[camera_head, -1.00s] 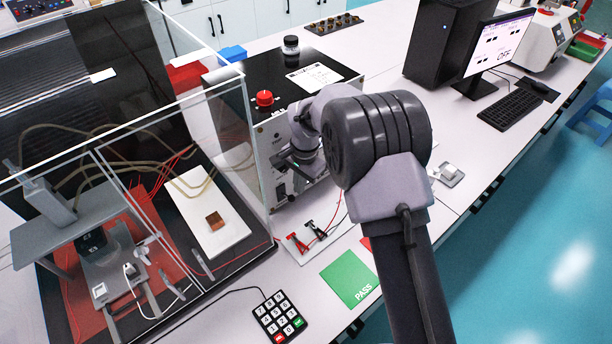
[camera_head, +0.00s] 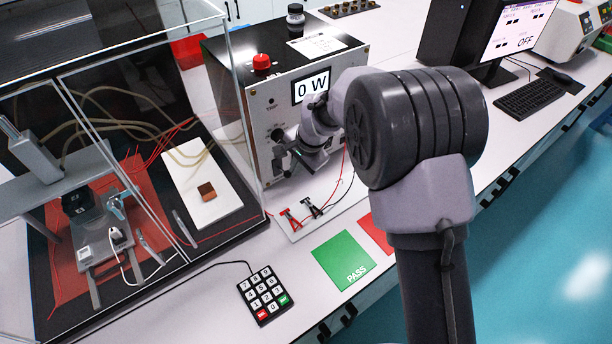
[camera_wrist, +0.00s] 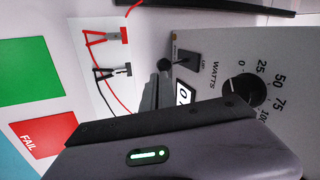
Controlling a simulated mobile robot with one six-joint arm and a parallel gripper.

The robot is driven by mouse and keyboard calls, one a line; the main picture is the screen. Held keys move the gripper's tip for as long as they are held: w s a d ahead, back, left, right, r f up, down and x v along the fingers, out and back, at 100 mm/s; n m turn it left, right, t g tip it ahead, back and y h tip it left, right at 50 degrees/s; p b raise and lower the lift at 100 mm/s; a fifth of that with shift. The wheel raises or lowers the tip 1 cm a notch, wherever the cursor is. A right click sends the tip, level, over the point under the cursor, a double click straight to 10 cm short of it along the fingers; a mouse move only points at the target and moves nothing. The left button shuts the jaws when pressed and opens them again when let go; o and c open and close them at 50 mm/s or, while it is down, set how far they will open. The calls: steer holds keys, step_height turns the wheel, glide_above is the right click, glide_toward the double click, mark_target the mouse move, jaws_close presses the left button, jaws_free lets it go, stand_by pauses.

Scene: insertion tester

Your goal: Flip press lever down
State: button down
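A grey press-like device (camera_head: 38,158) stands in the clear-walled enclosure at the left of the head view. A short thin handle (camera_head: 9,127) sticks up at its upper left; I cannot tell for sure that this is the press lever. My gripper (camera_head: 286,158) is well to the right, outside the enclosure, in front of the power unit's panel (camera_head: 262,92). In the wrist view its dark fingers (camera_wrist: 157,90) lie close together beside a small switch plate (camera_wrist: 188,61). Whether they touch it or hold anything is unclear.
The power unit shows 0 W and has a red button (camera_head: 262,62) on top and a watts dial (camera_wrist: 243,87). Red and black clips (camera_head: 300,211), a green PASS pad (camera_head: 344,260) and a keypad (camera_head: 265,294) lie in front. The enclosure wall (camera_head: 245,120) separates the press from the unit.

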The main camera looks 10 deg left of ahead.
steer(key=shift+s+d+f+b, duration=0.15)
steer(key=shift+f+b, duration=0.3)
steer(key=shift+f, duration=0.35)
steer(key=shift+s+d+f+b, duration=0.2)
steer(key=shift+f+b, duration=0.3)
steer(key=shift+f, duration=0.25)
steer(key=shift+s+d+f+b, duration=0.15)
steer(key=shift+f+b, duration=0.3)
steer(key=shift+f, duration=0.35)
steer(key=shift+r, duration=0.15)
steer(key=shift+r+p, duration=0.7)
steer(key=shift+r, duration=0.1)
